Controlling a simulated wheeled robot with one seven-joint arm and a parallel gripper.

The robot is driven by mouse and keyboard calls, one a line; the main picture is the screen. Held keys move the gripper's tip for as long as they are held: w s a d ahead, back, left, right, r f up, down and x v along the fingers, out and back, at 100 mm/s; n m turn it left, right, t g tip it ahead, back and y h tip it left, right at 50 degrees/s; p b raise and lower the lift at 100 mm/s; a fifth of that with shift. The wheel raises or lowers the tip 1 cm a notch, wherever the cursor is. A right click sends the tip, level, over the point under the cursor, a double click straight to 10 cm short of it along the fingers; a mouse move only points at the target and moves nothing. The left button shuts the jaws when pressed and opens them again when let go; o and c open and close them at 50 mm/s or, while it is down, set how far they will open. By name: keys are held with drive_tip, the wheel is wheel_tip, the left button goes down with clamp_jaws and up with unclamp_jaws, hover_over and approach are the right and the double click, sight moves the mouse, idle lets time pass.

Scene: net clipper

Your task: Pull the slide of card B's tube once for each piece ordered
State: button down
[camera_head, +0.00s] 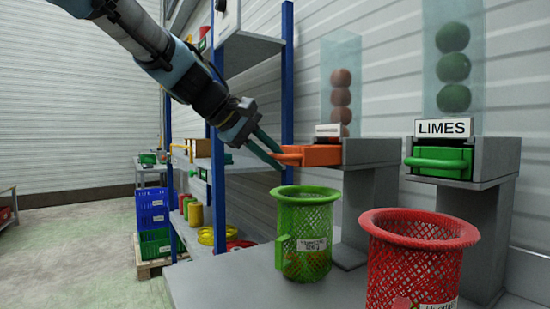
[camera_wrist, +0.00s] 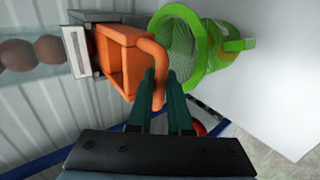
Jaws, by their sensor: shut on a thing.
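My gripper (camera_head: 268,146) is shut on the handle of an orange slide (camera_head: 316,156) at the foot of a clear tube (camera_head: 340,75) holding several reddish-brown balls. In the wrist view, the green fingers (camera_wrist: 160,88) close around the curved orange handle, and the slide (camera_wrist: 122,62) stands out from its grey housing. The small label above this slide is too small to read. A green mesh basket (camera_head: 305,215) stands below with a card on it and some yellowish pieces inside. The basket (camera_wrist: 185,45) also shows beside the slide in the wrist view.
To the right, a second tube (camera_head: 453,60) of green balls, labelled LIMES (camera_head: 443,128), has a green slide (camera_head: 440,161). A red mesh basket (camera_head: 415,260) with a card stands in front. Blue-posted shelves (camera_head: 287,100) stand behind my arm. The grey table's (camera_head: 225,285) left part is clear.

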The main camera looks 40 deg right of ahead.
drive_tip(key=shift+w+d+r, duration=0.1)
drive_tip(key=shift+r, duration=0.1)
drive_tip(key=d+p, duration=0.1)
drive_tip(key=d, duration=0.2)
drive_tip(key=d+p, duration=0.1)
drive_tip(key=d, duration=0.2)
drive_tip(key=d+p, duration=0.1)
drive_tip(key=d, duration=0.3)
drive_tip(key=shift+s, duration=0.25)
idle(0.4)
drive_tip(key=c, duration=1.1)
unclamp_jaws()
drive_tip(key=o, duration=0.3)
drive_tip(key=shift+s+f, duration=0.1)
drive_tip(key=shift+f, duration=0.05)
